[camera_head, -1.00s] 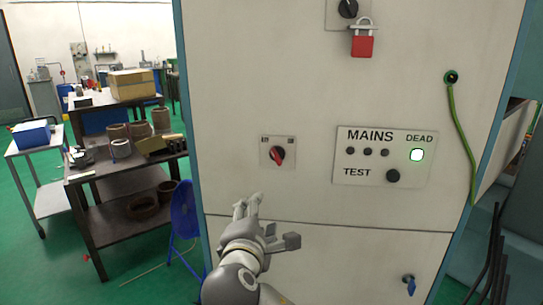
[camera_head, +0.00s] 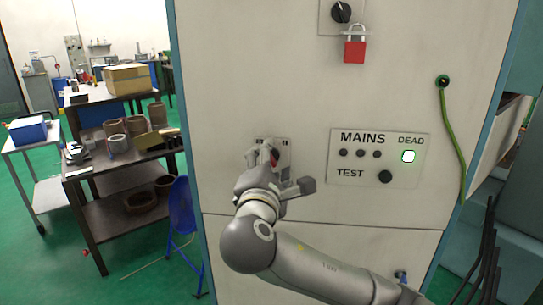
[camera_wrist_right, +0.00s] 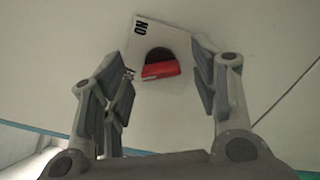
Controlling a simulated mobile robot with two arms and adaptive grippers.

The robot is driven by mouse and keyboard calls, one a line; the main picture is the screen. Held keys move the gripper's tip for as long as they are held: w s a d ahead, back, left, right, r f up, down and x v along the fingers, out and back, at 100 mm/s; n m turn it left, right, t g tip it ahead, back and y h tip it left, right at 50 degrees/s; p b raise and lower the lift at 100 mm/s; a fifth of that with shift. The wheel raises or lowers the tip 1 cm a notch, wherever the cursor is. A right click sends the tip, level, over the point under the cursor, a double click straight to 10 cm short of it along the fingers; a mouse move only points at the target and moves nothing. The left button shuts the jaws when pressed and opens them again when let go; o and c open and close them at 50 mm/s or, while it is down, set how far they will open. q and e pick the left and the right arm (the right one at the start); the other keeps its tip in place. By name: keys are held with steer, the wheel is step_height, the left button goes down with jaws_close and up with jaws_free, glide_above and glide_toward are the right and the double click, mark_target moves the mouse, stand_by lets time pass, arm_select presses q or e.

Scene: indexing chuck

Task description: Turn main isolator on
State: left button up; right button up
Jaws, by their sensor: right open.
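The red rotary switch handle (camera_wrist_right: 160,71) sits on a black round base on a white plate (camera_wrist_right: 146,28) marked ON. In the head view its plate (camera_head: 286,147) is on the grey-white cabinet, mostly hidden behind my right gripper (camera_head: 283,168). My right gripper is open in front of the switch. The handle's exact angle is hard to tell. My left gripper is not in view.
Right of the switch is a MAINS panel (camera_head: 380,156) with a lit DEAD lamp (camera_head: 408,156) and a black TEST button (camera_head: 385,177). Above hangs a red padlock (camera_head: 355,50) below a black knob (camera_head: 341,12). A green cable (camera_head: 455,140) runs down the right side.

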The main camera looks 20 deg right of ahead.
steer(key=shift+w+d, duration=0.25)
steer(key=shift+w, duration=0.3)
steer(key=c, duration=1)
